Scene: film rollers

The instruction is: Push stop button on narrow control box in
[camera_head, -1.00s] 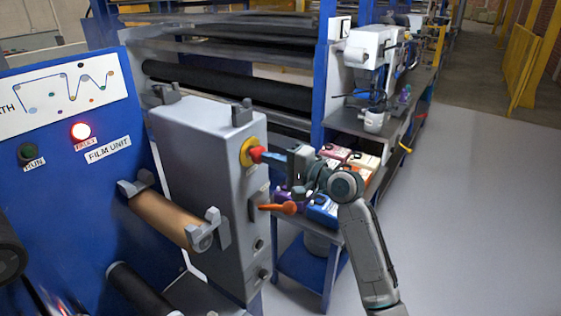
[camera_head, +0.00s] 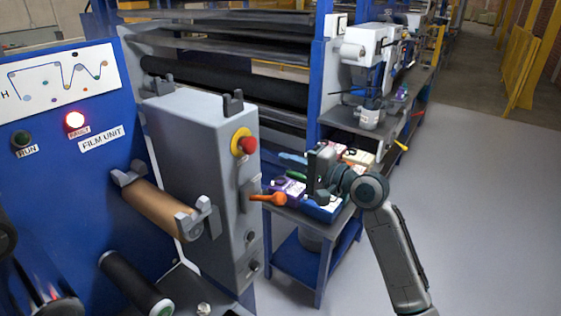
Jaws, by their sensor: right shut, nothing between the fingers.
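The red stop button (camera_head: 249,145) sits on a yellow disc on the right face of the narrow grey control box (camera_head: 205,175). The button is fully in view and nothing touches it. My right gripper (camera_head: 309,172) is shut and empty, to the right of the button and a little lower, with a clear gap between them. My left gripper is not in view.
An orange-handled lever (camera_head: 268,198) sticks out from the box below the button, close to my gripper. Behind is a blue-framed bench (camera_head: 300,255) with several coloured boxes. A copper roller (camera_head: 162,210) is at the left. The floor at right is clear.

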